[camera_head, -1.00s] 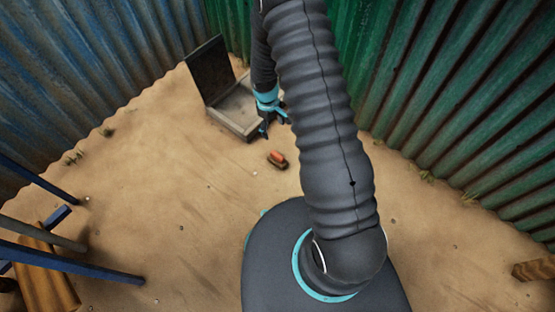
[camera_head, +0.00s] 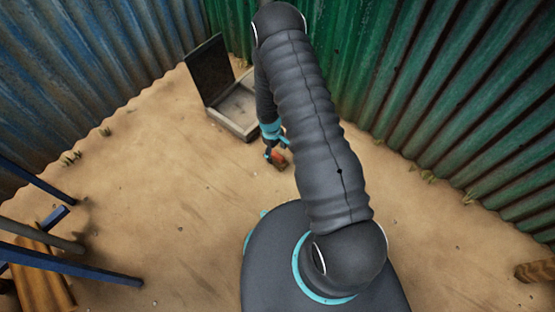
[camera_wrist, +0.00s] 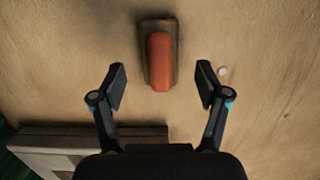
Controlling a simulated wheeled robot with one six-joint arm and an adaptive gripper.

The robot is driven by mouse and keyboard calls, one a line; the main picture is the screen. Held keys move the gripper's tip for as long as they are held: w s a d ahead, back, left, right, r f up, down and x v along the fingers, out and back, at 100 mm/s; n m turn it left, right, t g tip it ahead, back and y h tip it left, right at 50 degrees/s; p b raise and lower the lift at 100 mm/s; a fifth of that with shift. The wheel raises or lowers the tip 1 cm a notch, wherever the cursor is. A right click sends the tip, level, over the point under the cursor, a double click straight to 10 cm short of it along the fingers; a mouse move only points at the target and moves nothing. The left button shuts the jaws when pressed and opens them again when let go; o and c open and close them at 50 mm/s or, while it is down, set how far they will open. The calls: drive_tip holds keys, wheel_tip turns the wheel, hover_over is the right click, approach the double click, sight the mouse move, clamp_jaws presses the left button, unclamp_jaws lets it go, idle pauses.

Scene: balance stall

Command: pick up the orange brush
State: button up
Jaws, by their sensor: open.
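The orange brush (camera_wrist: 158,60) lies on the sandy ground, an orange top on a brown base, its long side running up and down in the wrist view. In the head view the brush (camera_head: 278,158) is small and partly covered by my gripper (camera_head: 274,150). In the wrist view my gripper (camera_wrist: 160,88) is open and empty. Its two fingers stand apart on the left and right of the near end of the brush, with a gap on each side. I cannot tell how far above the ground the fingertips are.
An open case (camera_head: 236,110) with a raised dark lid (camera_head: 209,68) stands just beyond the brush; its edge (camera_wrist: 60,140) shows at lower left in the wrist view. Corrugated walls close the back. Blue bars (camera_head: 70,262) are at lower left. Sand left of the brush is clear.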

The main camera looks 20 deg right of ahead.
sight(277, 155)
drive_tip(key=f, duration=0.5)
drive_tip(key=shift+s+d+b, duration=0.25)
drive_tip(key=shift+s+b, duration=0.05)
drive_tip(key=shift+s, duration=0.1)
drive_tip(key=shift+c, duration=0.2)
clamp_jaws()
drive_tip(key=shift+r, duration=0.15)
drive_tip(key=shift+r, duration=0.55)
wheel_tip(277, 155, up, 3)
drive_tip(key=shift+w+f+p, duration=0.1)
drive_tip(key=shift+p, duration=0.25)
drive_tip(key=s+d+r, duration=0.7)
drive_tip(key=s, duration=0.2)
drive_tip(key=shift+d+b, duration=0.35)
drive_tip(key=shift+b, duration=0.1)
